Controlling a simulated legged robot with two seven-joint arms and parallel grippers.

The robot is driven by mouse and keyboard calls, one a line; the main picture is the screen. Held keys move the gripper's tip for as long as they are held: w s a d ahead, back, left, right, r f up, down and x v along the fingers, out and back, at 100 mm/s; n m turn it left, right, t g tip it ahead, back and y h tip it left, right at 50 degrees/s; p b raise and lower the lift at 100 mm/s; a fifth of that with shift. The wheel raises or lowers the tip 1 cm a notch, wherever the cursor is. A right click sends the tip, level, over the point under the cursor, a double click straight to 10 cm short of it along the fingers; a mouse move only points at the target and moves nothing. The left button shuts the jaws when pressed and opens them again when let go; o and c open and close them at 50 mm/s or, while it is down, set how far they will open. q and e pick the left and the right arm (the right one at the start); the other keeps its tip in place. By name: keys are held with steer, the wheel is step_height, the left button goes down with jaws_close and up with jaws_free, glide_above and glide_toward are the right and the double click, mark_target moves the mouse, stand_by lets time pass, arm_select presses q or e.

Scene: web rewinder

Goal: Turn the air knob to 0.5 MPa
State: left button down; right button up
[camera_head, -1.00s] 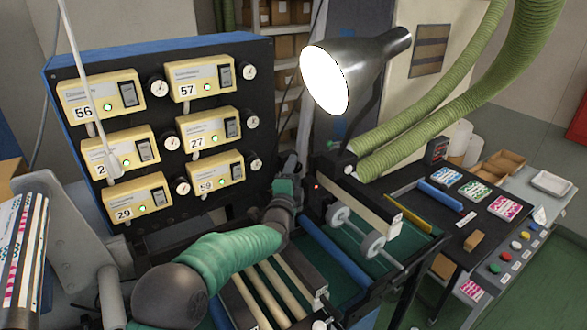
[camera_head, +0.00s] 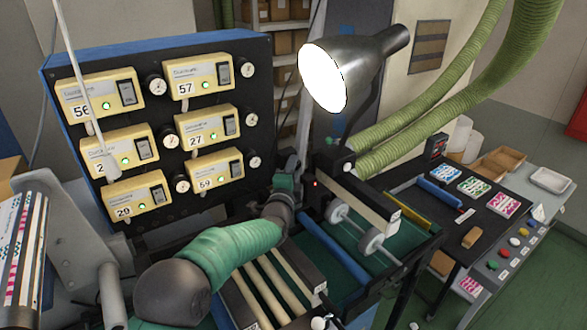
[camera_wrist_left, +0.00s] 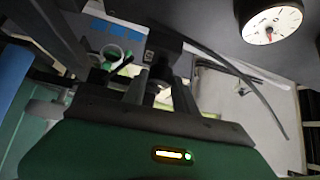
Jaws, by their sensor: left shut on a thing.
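My left arm comes in from the lower left in the head view, with a green sleeve. Its gripper (camera_head: 288,168) is at the dark machine parts right of the panel of yellow boxes, its fingertips mostly hidden there. In the left wrist view my left gripper (camera_wrist_left: 158,92) is shut on a dark round knob (camera_wrist_left: 161,70), which shows between its fingers. A round white pressure gauge (camera_wrist_left: 272,24) with a red needle is at the upper right, apart from the gripper; its numbers are too small to read. My right gripper is not in view.
The black panel (camera_head: 228,85) carries numbered yellow boxes and small gauges. A lit lamp (camera_head: 340,75) hangs close above the gripper's right side. Rollers (camera_head: 275,285) lie below the arm. Green hoses (camera_head: 430,115) run behind at right. A side table (camera_head: 445,215) holds label stacks.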

arm_select(q)
steer(key=shift+w+d+r+m+g+y+p, duration=0.1)
steer(key=shift+r+m+g+y+p, duration=0.1)
steer(key=shift+m+g+y+p, duration=0.7)
steer(key=shift+d+r+m+g+y+p, duration=0.1)
steer(key=shift+r+m+g+y+p, duration=0.25)
steer(key=shift+m+g+p, duration=1.05)
steer(key=shift+w+d+r+m+g+y+p, duration=0.1)
steer(key=shift+m+g+y+p, duration=0.75)
steer(key=shift+g+p, duration=0.55)
steer(key=c, duration=1.3)
jaws_free()
steer(key=o, duration=0.3)
steer(key=shift+d, duration=0.1)
steer(key=shift+r, duration=0.1)
